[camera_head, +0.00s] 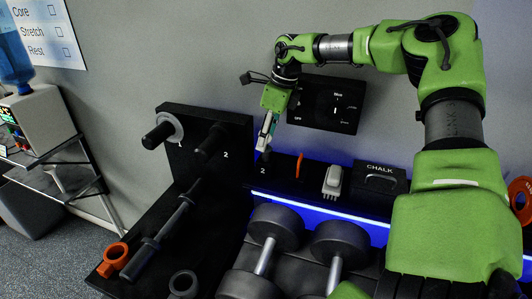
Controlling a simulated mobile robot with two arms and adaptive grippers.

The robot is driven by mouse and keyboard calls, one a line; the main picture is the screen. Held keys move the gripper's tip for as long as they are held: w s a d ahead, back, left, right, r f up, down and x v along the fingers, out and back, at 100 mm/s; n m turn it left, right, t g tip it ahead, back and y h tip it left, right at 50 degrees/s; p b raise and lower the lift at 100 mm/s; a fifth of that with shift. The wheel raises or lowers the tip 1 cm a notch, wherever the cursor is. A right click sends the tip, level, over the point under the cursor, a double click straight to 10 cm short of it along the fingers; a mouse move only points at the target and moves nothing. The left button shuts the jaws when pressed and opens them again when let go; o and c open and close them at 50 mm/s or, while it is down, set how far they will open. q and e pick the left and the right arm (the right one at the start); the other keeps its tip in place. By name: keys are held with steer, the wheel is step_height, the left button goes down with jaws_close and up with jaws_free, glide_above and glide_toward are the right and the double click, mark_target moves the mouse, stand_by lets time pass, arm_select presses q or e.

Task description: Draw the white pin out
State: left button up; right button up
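My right gripper (265,143) reaches down from the green arm to the black ledge (281,182), just above the label "2". Pale and teal parts show at its fingers. I cannot tell whether a white pin is between them, or whether the fingers are open or shut. No separate white pin is clear in view. An orange pin (299,165) stands upright on the ledge, a little right of the gripper and apart from it. My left gripper is not in view.
A white-grey block (332,181) and a black chalk box (380,179) stand right of the orange pin. Dumbbells (276,228) lie in front. A black panel with a bar (163,232) and an orange collar (113,259) is at left. A black wall panel (326,103) hangs behind.

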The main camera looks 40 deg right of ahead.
jaws_close()
steer(key=shift+r, duration=0.1)
steer(key=shift+r, duration=0.1)
steer(key=shift+w+r+p, duration=0.1)
steer(key=shift+r+p, duration=0.25)
steer(key=shift+r, duration=0.1)
steer(key=w+a+p+v, duration=0.1)
steer(key=w+p+v, duration=0.1)
steer(key=p+v, duration=0.4)
steer(key=shift+v, duration=2.35)
